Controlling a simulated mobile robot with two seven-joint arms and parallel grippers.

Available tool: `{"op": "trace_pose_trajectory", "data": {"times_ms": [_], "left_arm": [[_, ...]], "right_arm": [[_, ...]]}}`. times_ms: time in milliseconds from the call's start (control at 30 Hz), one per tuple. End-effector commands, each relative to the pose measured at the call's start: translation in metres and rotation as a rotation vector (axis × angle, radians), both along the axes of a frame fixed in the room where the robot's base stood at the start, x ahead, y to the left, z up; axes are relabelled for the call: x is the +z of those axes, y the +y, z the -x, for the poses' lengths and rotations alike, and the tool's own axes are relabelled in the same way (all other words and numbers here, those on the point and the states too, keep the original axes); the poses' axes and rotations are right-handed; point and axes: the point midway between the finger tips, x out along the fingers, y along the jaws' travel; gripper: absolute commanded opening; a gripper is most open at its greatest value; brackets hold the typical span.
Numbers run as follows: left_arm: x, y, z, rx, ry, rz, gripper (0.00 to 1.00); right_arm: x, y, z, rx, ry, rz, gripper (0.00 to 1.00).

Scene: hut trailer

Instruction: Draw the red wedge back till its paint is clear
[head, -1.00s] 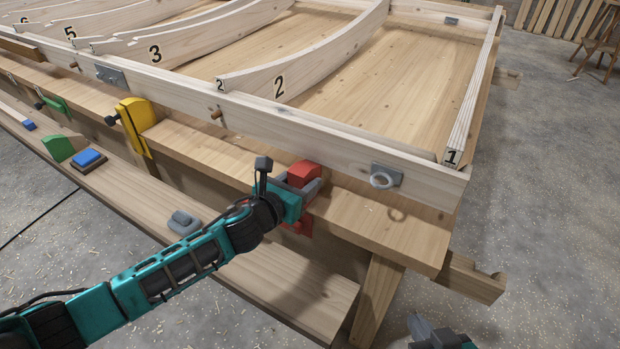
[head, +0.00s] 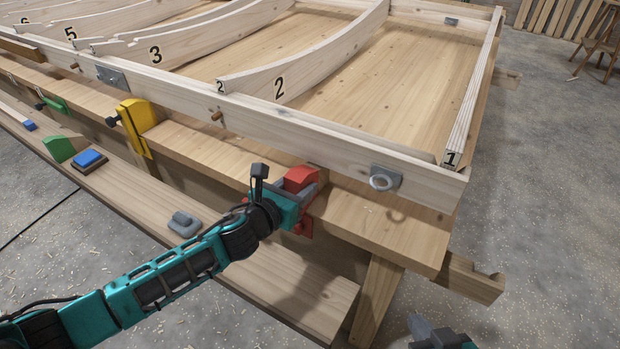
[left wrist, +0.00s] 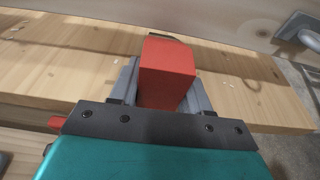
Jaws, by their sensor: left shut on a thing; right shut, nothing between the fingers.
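The red wedge (head: 300,178) sits on the bench top against the near rail of the timber frame, beside the metal eye plate. My left gripper (head: 310,194) is shut on it, one grey finger on each side. In the left wrist view the red wedge (left wrist: 167,72) stands between the fingers, over the pale wood of the bench. A red bracket (head: 304,227) shows on the bench's front edge below, partly hidden by my gripper. I cannot make out a separate paint mark. My right gripper (head: 420,328) is shut and empty at the bottom edge, away from the bench.
The eye plate (head: 385,178) is close to the right of the wedge. A yellow clamp (head: 137,122) stands further left on the bench. The lower plank (head: 285,290) bears a grey cleat (head: 184,223), a blue block (head: 90,157) and a green wedge (head: 58,149).

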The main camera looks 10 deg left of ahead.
Motion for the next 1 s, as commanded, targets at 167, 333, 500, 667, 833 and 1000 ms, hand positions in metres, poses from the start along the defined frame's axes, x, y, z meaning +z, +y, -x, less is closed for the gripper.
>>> {"op": "trace_pose_trajectory", "data": {"times_ms": [167, 333, 500, 667, 833, 1000], "left_arm": [[0.0, 0.003, 0.006, 0.0, 0.002, 0.0, 0.1], [0.0, 0.005, 0.01, 0.0, 0.001, 0.0, 0.1], [0.0, 0.007, 0.015, 0.0, 0.002, 0.0, 0.1], [-0.001, 0.007, 0.016, 0.0, 0.001, 0.001, 0.57], [0.0, 0.007, 0.015, 0.0, 0.001, 0.0, 0.74], [0.0, 0.007, 0.015, 0.0, 0.0, 0.0, 0.77]], "right_arm": [[0.003, 0.0, 0.0, 0.0, 0.0, 0.0, 0.0], [0.005, 0.0, 0.0, 0.0, 0.0, 0.0, 0.0], [0.007, 0.0, 0.0, 0.001, 0.0, -0.001, 0.0], [0.006, 0.0, 0.0, 0.001, 0.0, -0.001, 0.0], [0.006, 0.0, 0.0, 0.001, 0.0, -0.001, 0.0], [0.007, 0.0, 0.0, 0.001, -0.001, -0.001, 0.0]]}}
